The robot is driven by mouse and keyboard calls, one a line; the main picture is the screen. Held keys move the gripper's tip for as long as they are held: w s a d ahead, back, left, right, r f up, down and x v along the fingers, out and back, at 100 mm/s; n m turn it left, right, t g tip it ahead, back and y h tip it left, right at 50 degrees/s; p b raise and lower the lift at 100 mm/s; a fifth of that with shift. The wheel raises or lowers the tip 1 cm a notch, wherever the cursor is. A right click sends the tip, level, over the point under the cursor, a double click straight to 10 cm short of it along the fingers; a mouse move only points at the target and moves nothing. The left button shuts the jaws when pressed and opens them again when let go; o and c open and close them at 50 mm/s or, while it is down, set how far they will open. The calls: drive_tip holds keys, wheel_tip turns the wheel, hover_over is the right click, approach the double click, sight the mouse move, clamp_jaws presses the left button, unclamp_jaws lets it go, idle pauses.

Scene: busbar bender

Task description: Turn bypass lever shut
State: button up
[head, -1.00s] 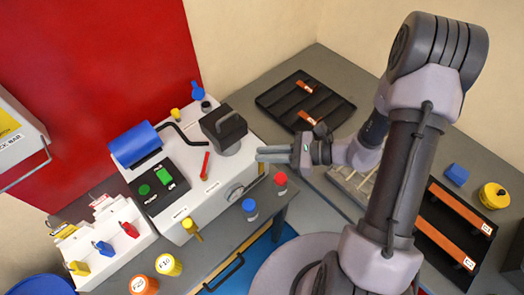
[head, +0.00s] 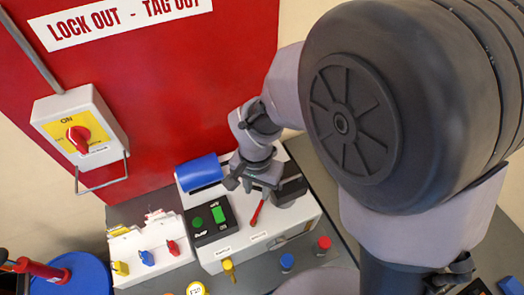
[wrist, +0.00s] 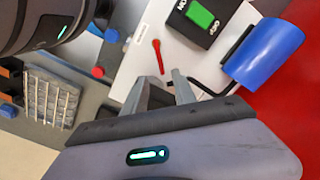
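A thin red lever (head: 258,212) sits on the top of the white machine (head: 300,226), with a small label beside it that is too small to read. I take it to be the bypass lever. It also shows in the wrist view (wrist: 158,57), just beyond my fingertips. My gripper (wrist: 161,80) is open, its two fingers apart with nothing between them. In the head view my gripper (head: 262,187) is over the machine, just behind the red lever. I see no contact with the lever.
A blue roller (head: 199,174) and a black panel with green buttons (head: 209,221) are left of the lever. A dark block (head: 290,188) stands close on the right. Blue (head: 287,261) and red (head: 324,243) caps stand in front.

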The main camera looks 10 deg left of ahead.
sight(258, 209)
wheel_tip(258, 209, down, 11)
drive_tip(key=shift+b, duration=0.9)
clamp_jaws()
idle(0.7)
